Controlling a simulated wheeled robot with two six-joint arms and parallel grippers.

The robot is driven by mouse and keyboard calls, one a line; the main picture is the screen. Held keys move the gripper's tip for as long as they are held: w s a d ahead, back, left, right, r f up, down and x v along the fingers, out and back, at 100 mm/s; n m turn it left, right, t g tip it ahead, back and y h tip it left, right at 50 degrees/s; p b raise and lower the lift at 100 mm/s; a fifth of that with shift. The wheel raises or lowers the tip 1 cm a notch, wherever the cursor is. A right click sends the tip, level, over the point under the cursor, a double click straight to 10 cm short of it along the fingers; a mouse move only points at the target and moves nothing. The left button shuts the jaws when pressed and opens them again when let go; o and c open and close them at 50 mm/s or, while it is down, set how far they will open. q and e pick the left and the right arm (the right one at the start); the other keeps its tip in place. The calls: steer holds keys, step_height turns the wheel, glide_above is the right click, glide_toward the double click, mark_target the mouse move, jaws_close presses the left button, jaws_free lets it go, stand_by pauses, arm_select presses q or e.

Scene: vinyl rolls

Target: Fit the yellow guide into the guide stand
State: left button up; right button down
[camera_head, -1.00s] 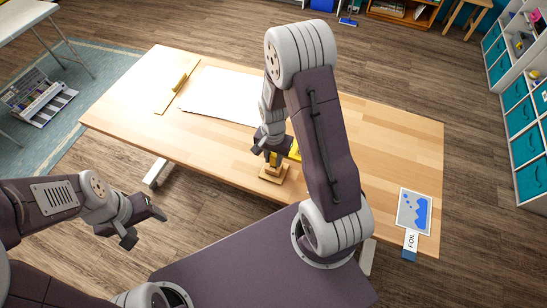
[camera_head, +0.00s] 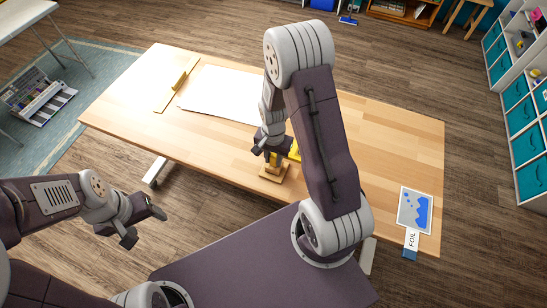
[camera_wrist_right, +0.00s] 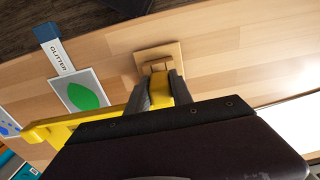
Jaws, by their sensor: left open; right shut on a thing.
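The guide stand (camera_head: 274,174) is a small wooden block on a square base, near the table's front edge. It also shows in the right wrist view (camera_wrist_right: 144,52), just beyond the fingertips. My right gripper (camera_head: 272,154) is above the stand and shut on the yellow guide (camera_wrist_right: 160,92). The guide's long yellow bar (camera_wrist_right: 70,125) runs out to the left in the wrist view; in the head view the arm hides most of it. The guide's end is close to the stand's slot; I cannot tell whether it is inside. My left gripper (camera_head: 142,222) is open and empty, off the table.
A blue picture card with a FOIL label (camera_head: 411,241) is at the right corner. A GLITTER tag (camera_wrist_right: 58,52) and green-leaf card (camera_wrist_right: 80,95) show in the wrist view.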

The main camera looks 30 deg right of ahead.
steer(key=shift+f, duration=0.3)
stand_by(0.4)
steer(key=shift+s+f, duration=0.1)
steer(key=shift+f, duration=0.05)
stand_by(0.7)
steer(key=c, duration=1.3)
jaws_free()
steer(key=shift+o, duration=1.2)
steer(key=o, duration=0.5)
step_height(320, 180, up, 7)
steer(key=p, duration=0.6)
steer(key=shift+p, duration=0.3)
